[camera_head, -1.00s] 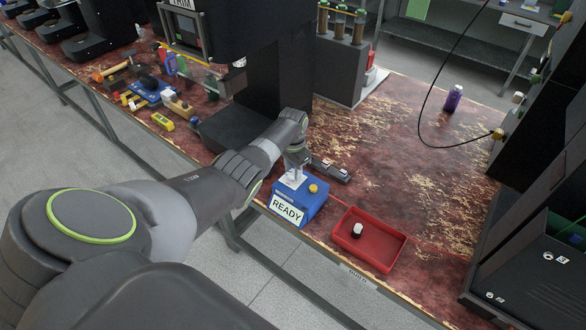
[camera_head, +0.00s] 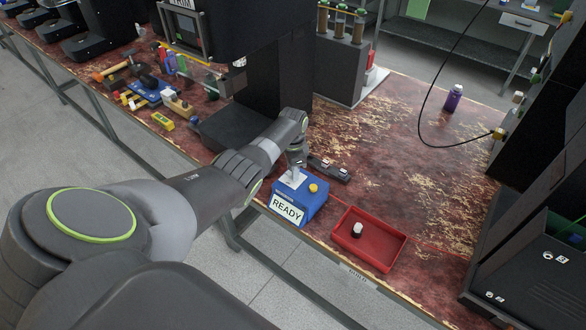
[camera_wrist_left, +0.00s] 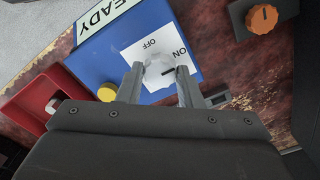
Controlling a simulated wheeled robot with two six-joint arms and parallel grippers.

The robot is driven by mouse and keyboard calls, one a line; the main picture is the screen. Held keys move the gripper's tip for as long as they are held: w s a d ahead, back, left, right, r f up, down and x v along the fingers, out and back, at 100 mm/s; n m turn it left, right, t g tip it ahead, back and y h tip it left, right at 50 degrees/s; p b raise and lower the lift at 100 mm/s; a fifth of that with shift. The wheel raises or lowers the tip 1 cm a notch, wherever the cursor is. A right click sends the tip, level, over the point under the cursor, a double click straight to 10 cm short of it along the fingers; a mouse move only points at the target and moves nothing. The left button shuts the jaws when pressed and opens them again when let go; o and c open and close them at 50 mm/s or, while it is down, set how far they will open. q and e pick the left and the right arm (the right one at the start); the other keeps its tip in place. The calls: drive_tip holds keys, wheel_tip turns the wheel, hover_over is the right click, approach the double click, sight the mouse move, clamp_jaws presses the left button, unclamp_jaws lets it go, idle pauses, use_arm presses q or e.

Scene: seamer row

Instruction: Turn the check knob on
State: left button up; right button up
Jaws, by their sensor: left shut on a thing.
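The blue box (camera_head: 312,207) with a READY label and a yellow button (camera_head: 313,188) stands near the table's front edge. My left gripper (camera_head: 294,175) reaches down onto its white plate, hiding the knob in the head view. In the left wrist view, the pale round check knob (camera_wrist_left: 158,72) sits on the white plate (camera_wrist_left: 150,49) marked OFF and ON. My left gripper (camera_wrist_left: 159,70) is shut on it, one finger on each side. A dark line on the knob points right, toward the ON side. My right gripper is not in view.
A red tray (camera_head: 396,240) with a white-topped piece (camera_head: 357,229) stands right of the box. A dark item (camera_head: 330,171) lies behind the box. An orange knob (camera_wrist_left: 264,18) shows in the wrist view. The tabletop at the right back is mostly clear.

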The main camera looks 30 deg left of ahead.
use_arm(q)
drive_tip(key=o, duration=1)
drive_tip(key=shift+c, duration=0.2)
drive_tip(key=shift+r, duration=0.55)
wheel_tip(320, 180, up, 16)
drive_tip(key=shift+r, duration=0.2)
drive_tip(key=shift+f, duration=0.15)
